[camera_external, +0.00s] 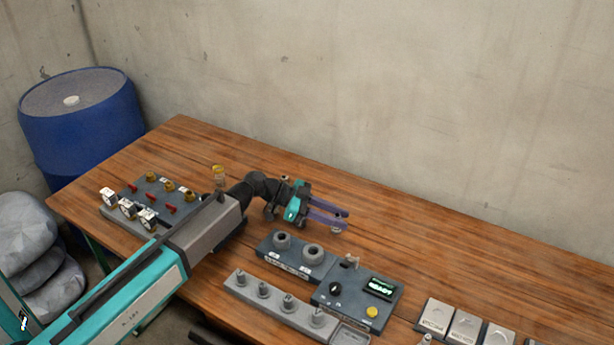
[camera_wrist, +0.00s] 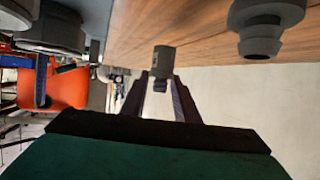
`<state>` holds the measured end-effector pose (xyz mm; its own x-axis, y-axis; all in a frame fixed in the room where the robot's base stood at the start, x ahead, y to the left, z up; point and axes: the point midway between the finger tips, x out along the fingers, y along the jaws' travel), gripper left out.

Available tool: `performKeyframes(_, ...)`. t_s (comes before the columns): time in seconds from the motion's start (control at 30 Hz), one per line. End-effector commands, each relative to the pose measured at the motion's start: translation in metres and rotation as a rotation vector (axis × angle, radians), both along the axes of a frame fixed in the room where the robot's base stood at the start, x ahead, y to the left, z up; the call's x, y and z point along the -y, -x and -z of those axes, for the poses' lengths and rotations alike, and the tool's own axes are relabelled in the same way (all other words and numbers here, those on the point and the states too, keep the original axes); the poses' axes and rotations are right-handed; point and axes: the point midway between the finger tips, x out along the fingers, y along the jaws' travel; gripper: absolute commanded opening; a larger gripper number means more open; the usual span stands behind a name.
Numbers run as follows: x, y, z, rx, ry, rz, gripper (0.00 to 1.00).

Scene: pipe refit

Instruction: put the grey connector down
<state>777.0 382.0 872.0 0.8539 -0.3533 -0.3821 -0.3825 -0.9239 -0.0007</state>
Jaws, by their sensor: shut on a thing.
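My gripper (camera_external: 338,219) is over the wooden table in the external view, with its purple fingers pointing right. In the wrist view my gripper (camera_wrist: 161,92) is shut on a small dark grey connector (camera_wrist: 163,62) at its fingertips. In the external view a bit of grey shows at the fingertips, too small to make out. The wrist view is turned over, with the table top along its upper edge. I cannot tell whether the connector touches the table.
A larger grey fitting (camera_wrist: 266,28) shows at the upper right of the wrist view. In the external view a block with two grey rings (camera_external: 291,265) stands in front of my gripper, near a control box (camera_external: 356,301). Table right of my gripper is clear.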

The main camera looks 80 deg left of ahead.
Motion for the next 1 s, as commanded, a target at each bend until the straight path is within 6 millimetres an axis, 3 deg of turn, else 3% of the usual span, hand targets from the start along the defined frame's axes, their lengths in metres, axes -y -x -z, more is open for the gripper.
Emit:
performKeyframes(0.33,0.000,0.000,0.032,-0.002,0.001,-0.001,0.06)
performKeyframes(0.9,0.000,0.000,0.038,0.000,0.000,0.000,0.06)
performKeyframes(0.93,0.000,0.000,0.037,0.000,0.001,0.000,0.33)
performKeyframes(1.0,0.000,0.000,0.037,0.000,0.001,0.000,0.45)
